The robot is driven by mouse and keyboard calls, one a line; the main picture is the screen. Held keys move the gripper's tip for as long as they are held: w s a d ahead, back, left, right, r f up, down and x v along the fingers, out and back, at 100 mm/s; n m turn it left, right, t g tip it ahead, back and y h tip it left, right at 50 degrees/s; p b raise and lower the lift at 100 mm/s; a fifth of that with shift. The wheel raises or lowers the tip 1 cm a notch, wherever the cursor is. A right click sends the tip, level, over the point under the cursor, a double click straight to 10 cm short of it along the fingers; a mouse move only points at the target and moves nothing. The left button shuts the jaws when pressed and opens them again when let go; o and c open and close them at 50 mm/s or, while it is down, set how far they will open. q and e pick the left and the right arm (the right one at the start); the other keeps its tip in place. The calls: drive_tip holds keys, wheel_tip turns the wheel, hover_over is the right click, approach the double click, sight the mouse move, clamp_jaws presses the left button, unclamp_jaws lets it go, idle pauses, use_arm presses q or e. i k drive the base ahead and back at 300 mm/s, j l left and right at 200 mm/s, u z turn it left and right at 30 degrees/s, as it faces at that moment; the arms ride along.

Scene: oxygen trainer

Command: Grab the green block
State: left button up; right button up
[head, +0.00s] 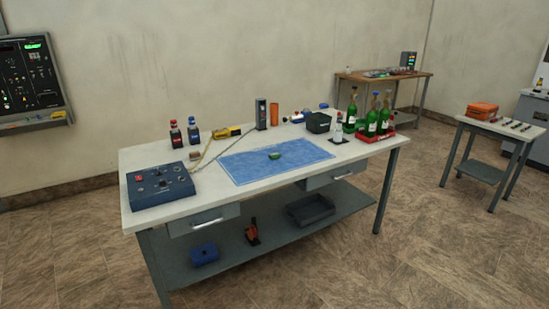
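A small green block (275,156) lies on a blue mat (240,172) near the middle of the white workbench top (165,157). Nothing covers or touches it from above. Another small block-like piece, greenish and brown (195,155), lies left of the mat, behind the blue control box. Neither of my grippers shows in the head view.
A blue control box (158,187) is at the bench's left front, with a cable running from it. Green bottles (372,122) in a red tray and a dark green bin (318,122) are at right.

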sight(276, 156)
drive_tip(key=i+l+u, duration=0.25)
drive_tip(key=i+l, duration=0.35)
drive_tip(key=i, duration=0.15)
